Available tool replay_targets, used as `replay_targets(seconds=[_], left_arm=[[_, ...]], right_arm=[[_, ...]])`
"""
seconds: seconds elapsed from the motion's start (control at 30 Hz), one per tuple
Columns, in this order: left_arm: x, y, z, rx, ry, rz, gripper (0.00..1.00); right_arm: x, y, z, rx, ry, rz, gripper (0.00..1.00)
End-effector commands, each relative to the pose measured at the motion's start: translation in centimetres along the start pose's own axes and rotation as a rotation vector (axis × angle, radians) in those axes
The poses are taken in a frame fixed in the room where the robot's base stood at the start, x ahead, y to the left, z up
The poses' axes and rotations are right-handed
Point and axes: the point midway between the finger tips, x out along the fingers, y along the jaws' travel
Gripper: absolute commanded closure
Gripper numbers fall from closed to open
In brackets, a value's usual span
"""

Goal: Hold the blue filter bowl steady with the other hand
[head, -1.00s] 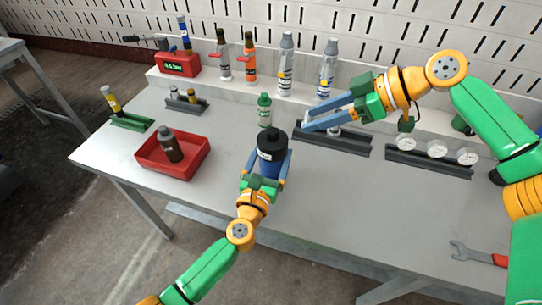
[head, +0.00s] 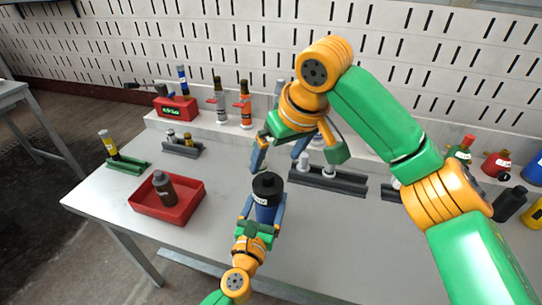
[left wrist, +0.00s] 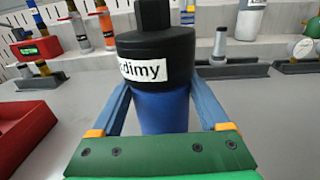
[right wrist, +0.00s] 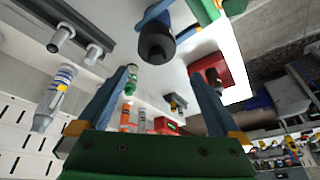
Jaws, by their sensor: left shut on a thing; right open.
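The blue filter bowl (head: 266,214) stands upright under a black head (head: 268,187) with a white label. In the left wrist view the bowl (left wrist: 162,112) is between the two blue fingers. My left gripper (head: 265,207) is shut on it from the front. My right gripper (head: 278,163) is open and empty, fingers pointing down, behind and above the bowl. In the right wrist view the black head (right wrist: 157,42) lies beyond the fingertips, apart from them. The bowl's lower end is hidden by my left gripper.
A red tray (head: 190,213) with a dark bottle (head: 164,187) is to the left. A grey rack (head: 330,181) is behind right. Bottles (head: 246,105) stand on the back ledge. The bench between tray and bowl is clear.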

Motion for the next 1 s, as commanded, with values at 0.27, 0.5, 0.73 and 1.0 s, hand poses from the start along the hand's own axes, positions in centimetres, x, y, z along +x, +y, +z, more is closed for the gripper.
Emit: replay_targets(seconds=[0.27,0.5,0.73,1.0], left_arm=[[0.0,0.0,-0.1,0.0,0.002,0.001,0.88],[0.0,0.0,-0.1,0.0,0.002,0.001,0.88],[0.0,0.0,-0.1,0.0,0.002,0.0,0.88],[0.0,0.0,-0.1,0.0,0.002,0.0,0.88]], right_arm=[[-0.6,-1.4,-0.5,0.287,0.016,0.174,0.0],[5.2,-0.3,-0.4,0.286,0.013,0.174,0.0],[9.3,0.4,-0.5,0.285,0.016,0.173,0.0],[10.3,0.6,-0.5,0.283,0.017,0.172,0.0]])
